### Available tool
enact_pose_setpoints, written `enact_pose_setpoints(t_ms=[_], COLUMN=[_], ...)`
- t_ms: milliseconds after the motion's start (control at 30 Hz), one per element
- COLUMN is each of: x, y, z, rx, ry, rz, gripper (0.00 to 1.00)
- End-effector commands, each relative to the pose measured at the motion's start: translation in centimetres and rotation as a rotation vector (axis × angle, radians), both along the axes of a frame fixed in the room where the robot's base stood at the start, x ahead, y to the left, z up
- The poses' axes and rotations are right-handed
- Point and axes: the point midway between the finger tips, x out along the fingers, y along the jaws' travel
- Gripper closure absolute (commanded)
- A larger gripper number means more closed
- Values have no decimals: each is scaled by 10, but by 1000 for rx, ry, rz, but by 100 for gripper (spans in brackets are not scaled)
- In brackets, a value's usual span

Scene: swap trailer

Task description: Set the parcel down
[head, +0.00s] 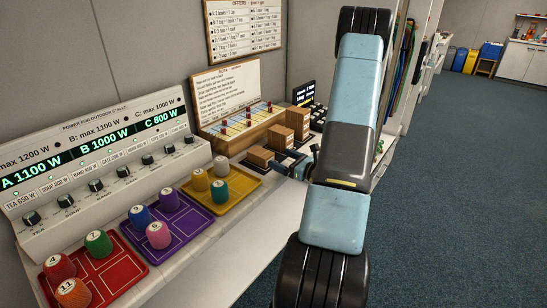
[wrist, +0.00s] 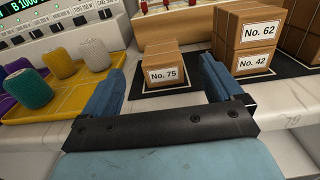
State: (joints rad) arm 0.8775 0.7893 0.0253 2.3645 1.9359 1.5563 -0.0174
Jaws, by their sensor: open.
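A small brown parcel labelled No. 75 (wrist: 164,58) rests upright on a black mat (wrist: 196,68) in the wrist view. My gripper (wrist: 162,64) is open, with one blue finger to the left of this parcel and one to the right. Gaps show between the parcel and both fingers. In the head view, a low parcel (head: 259,156) stands on the bench to the left of my gripper (head: 300,166), which is partly hidden by my arm.
Parcel No. 62 (wrist: 262,32) sits on parcel No. 42 (wrist: 254,62), right of my gripper. A taller stack (wrist: 302,30) stands at the far right. A yellow tray (head: 233,190) with coloured spools is on the left. Purple (head: 158,243) and red (head: 103,275) trays are nearer.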

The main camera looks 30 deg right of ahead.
Motion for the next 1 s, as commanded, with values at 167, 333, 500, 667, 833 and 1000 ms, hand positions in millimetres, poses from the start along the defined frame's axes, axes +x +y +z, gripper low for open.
enact_pose_setpoints(t_ms=[167, 333, 500, 667, 833, 1000], x=[-10, -5, -4, -15, -36, -63], y=[-2, 23, 78, 129, 178, 216], z=[2, 26, 68, 103, 133, 157], rx=[-3, -56, -178, -316, -480, -662], ry=[0, -15, -37, -56, -78, -102], rz=[6, 111, 327, 537, 748, 942], gripper=[7, 7, 7, 7, 7, 7])
